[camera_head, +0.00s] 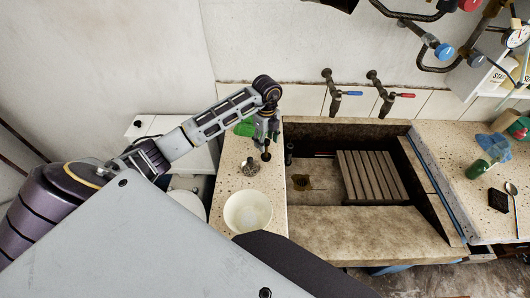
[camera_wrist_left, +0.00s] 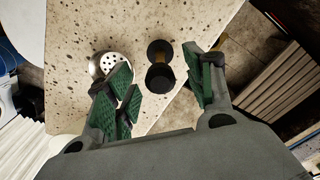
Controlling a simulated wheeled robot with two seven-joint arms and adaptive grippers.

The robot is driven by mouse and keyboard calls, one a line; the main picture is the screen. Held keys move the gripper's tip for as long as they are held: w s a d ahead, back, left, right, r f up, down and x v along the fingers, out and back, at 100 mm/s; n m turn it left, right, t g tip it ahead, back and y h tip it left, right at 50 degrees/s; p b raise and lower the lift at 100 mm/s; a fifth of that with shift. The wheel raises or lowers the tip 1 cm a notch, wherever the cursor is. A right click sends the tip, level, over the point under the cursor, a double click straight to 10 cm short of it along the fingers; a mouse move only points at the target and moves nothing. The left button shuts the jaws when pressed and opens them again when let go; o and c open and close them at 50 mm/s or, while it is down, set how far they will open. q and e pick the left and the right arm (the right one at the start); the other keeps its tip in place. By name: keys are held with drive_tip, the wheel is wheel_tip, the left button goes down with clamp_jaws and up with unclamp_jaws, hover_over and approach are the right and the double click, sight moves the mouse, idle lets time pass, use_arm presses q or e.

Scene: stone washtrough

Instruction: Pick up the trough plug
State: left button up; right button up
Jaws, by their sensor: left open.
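The trough plug, a black piece with a brass-coloured middle, stands on the speckled stone counter left of the basin. It shows in the head view (camera_head: 266,156) just below my left gripper (camera_head: 267,138), and in the left wrist view (camera_wrist_left: 159,72) between the two green-padded fingers. My left gripper is open and empty, pointing down, with visible gaps between the plug and the fingers. The fingers partly hide the plug's surroundings in the head view. My right gripper is not in view.
A perforated metal strainer (camera_head: 250,167) sits just left of the plug, also seen in the left wrist view (camera_wrist_left: 103,65). A cream bowl (camera_head: 247,211) stands nearer on the counter. The basin with a slatted wooden board (camera_head: 372,176) lies right; a green bottle (camera_head: 246,128) stands behind.

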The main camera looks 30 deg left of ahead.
use_arm(q)
drive_tip(key=shift+f, duration=0.7)
clamp_jaws()
